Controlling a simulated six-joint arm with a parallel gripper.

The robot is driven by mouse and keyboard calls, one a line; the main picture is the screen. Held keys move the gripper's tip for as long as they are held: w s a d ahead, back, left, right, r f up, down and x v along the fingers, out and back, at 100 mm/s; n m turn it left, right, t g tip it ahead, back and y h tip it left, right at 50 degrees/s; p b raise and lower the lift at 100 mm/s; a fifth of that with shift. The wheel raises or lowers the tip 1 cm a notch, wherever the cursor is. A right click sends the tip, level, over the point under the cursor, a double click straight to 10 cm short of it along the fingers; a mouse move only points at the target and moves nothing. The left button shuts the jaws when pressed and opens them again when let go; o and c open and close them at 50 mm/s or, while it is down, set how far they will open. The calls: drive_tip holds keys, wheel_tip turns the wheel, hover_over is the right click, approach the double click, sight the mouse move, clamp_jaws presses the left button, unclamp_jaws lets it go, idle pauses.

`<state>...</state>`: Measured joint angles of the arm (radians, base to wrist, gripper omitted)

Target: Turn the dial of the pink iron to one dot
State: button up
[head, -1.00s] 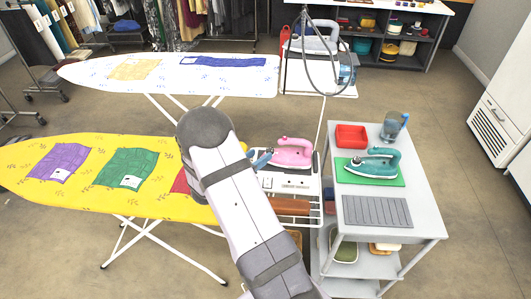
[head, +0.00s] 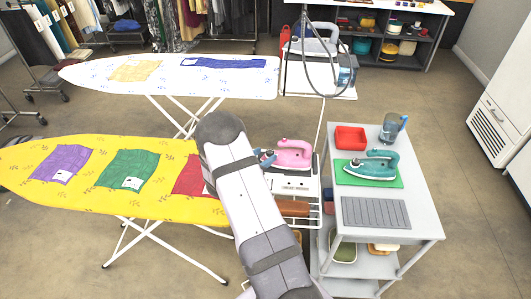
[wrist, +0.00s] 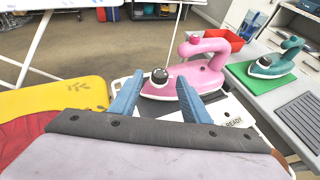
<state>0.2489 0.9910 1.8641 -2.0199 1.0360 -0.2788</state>
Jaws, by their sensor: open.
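The pink iron (head: 292,154) rests on the white stand (head: 319,188) at the right end of the yellow ironing board. In the wrist view the pink iron (wrist: 190,72) shows its black dial (wrist: 159,76) on the near left side, with a light mark on its top. My gripper (head: 266,158) is partly hidden behind my arm in the head view. In the wrist view my gripper (wrist: 155,97) is open and empty, its two blue fingers pointing toward the iron. The dial appears between the fingers and beyond their tips. The dial's dot setting is too small to read.
A teal iron (head: 372,165) stands on a green mat (head: 349,178) on the grey trolley, near a red tray (head: 350,138) and a cup (head: 391,128). The yellow board (head: 85,205) carries several folded cloths. A white board (head: 240,88) stands behind it.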

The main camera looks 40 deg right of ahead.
drive_tip(key=shift+x, duration=0.95)
drive_tip(key=c, duration=1.1)
drive_tip(key=shift+o, duration=0.2)
drive_tip(key=m+g+b, duration=0.1)
drive_tip(key=b, duration=0.1)
drive_tip(key=w+m+g+h+b, duration=0.1)
drive_tip(key=m+g+b, duration=0.1)
drive_tip(key=shift+g, duration=0.3)
drive_tip(key=shift+w+m+g+b, duration=0.15)
drive_tip(key=shift+m+g+b, duration=0.4)
drive_tip(key=shift+m+g, duration=0.2)
drive_tip(key=shift+a+r, duration=0.1)
drive_tip(key=o, duration=1.1)
drive_tip(key=shift+c, duration=0.2)
